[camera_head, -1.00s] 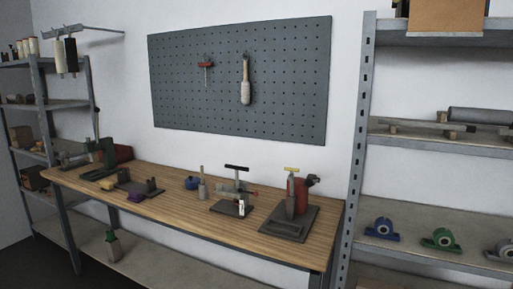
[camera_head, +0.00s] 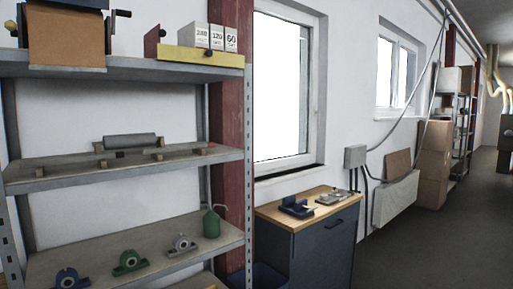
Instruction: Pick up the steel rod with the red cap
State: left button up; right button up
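On the middle board of the metal shelf (camera_head: 70,180) at left, a thin grey steel rod (camera_head: 178,153) appears to lie along the board on small wooden blocks. A small red spot at its right end looks like the red cap (camera_head: 211,146). The rod is small and its left end is hard to make out. Neither of my grippers is in view.
A thicker grey roller (camera_head: 130,141) lies behind the rod. The board below holds blue (camera_head: 68,280), green (camera_head: 130,263) and grey (camera_head: 181,245) bearing blocks and a green can (camera_head: 211,223). A dark cabinet (camera_head: 322,245) stands right; floor is clear beyond.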

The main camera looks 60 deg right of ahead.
aim_at(209, 144)
jog(key=z, duration=1.6)
jog(key=i+j, duration=0.1)
jog(key=j, duration=0.2)
